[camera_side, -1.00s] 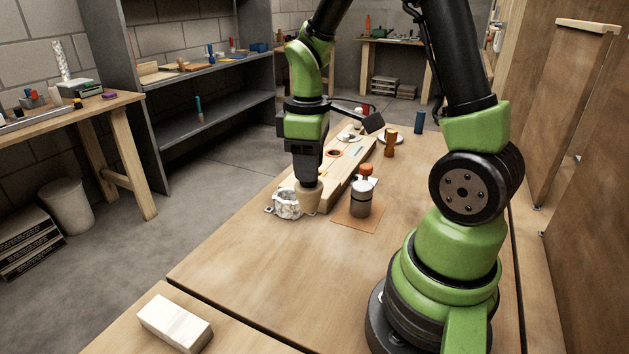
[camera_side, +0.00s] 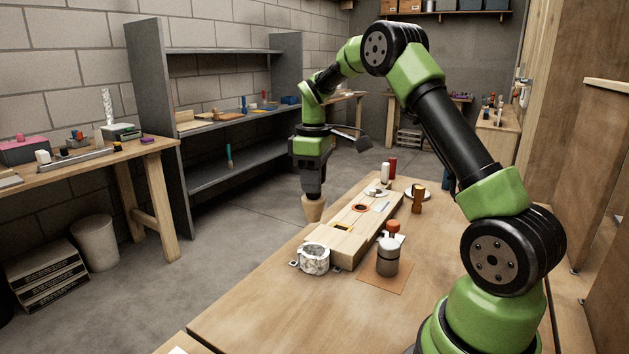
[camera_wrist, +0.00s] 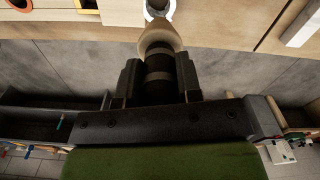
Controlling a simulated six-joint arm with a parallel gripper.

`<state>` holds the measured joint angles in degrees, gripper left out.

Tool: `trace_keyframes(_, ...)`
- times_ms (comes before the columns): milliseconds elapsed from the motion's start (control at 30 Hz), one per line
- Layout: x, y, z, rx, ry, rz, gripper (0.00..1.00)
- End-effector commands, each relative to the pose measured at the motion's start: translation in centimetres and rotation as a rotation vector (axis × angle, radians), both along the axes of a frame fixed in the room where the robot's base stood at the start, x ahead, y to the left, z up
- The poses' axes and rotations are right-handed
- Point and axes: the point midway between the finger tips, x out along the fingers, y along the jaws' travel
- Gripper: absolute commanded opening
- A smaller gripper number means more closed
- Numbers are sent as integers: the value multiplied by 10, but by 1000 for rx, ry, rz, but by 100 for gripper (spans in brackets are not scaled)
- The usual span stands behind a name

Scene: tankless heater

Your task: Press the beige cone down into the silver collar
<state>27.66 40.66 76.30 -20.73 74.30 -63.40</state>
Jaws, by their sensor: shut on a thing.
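The beige cone (camera_side: 313,208) is held below my gripper (camera_side: 313,193), wide end up. It also shows in the wrist view (camera_wrist: 160,38), sticking out past the fingers of my gripper (camera_wrist: 158,84). My gripper is shut on the cone. The silver collar (camera_side: 314,260), a rough, shiny ring with small side tabs, stands on the table at the near end of a wooden block. In the side view the cone appears above the collar, apart from it. In the wrist view a pale ring (camera_wrist: 170,10) shows past the cone's tip, partly hidden and cut by the frame.
The long wooden block (camera_side: 352,236) has a red-rimmed hole and a yellow-edged opening. A metal cylinder (camera_side: 388,257) with an orange-topped piece stands on a brown mat (camera_side: 397,281). An amber piece (camera_side: 418,199) stands farther back. The near table (camera_side: 290,310) is clear.

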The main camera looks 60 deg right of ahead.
Motion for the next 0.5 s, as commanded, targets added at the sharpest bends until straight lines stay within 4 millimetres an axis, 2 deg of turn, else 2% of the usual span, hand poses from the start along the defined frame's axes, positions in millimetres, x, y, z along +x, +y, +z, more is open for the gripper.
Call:
trace_keyframes(267,0,0,-9,0,2,0,0)
trace_keyframes(500,0,0,-33,0,2,0,0)
